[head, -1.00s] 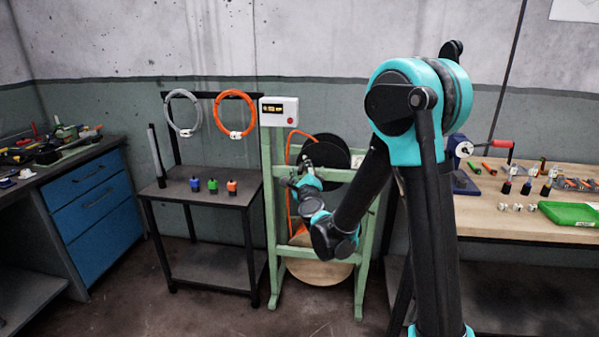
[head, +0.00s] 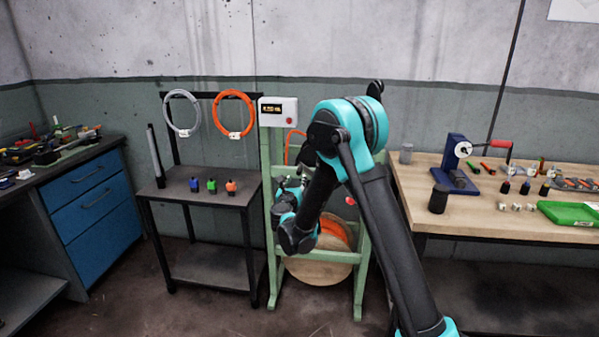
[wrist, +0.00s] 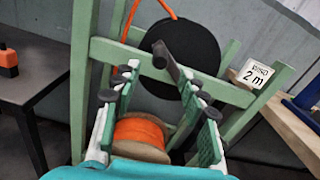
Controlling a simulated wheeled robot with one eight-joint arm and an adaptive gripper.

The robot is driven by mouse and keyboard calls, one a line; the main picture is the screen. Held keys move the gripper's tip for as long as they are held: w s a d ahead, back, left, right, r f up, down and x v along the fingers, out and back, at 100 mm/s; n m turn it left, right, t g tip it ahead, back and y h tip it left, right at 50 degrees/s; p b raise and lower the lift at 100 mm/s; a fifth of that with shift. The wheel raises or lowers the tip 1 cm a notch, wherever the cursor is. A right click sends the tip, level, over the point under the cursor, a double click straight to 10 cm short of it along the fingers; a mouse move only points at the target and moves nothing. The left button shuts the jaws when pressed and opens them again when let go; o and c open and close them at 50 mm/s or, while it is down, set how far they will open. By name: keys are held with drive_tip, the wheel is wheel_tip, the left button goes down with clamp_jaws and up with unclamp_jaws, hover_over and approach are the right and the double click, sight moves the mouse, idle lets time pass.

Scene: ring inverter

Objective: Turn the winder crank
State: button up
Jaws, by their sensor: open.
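The winder is a green upright frame (head: 266,190) with a large black disc, which shows clearly in the wrist view (wrist: 180,45). A dark bar that looks like its crank (wrist: 166,58) sticks out in front of the disc. My gripper (wrist: 160,76) is open, its green-and-white fingers spread to either side, with the bar's end close to the space between the fingertips. I cannot tell whether they touch. In the head view my arm hides most of the disc and the crank. A spool of orange cable (wrist: 140,137) sits lower in the frame, beyond my fingers.
A control box (head: 279,110) tops the frame's left post. A dark side table (head: 215,195) with small coloured blocks stands left. A wooden bench (head: 460,215) with a blue red-handled device (head: 456,160) stands right. Green rails cross close around the fingers.

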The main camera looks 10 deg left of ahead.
sight(298, 173)
drive_tip(key=w, duration=0.9)
drive_tip(key=shift+w+d, duration=0.2)
drive_tip(key=shift+w, duration=0.05)
clamp_jaws()
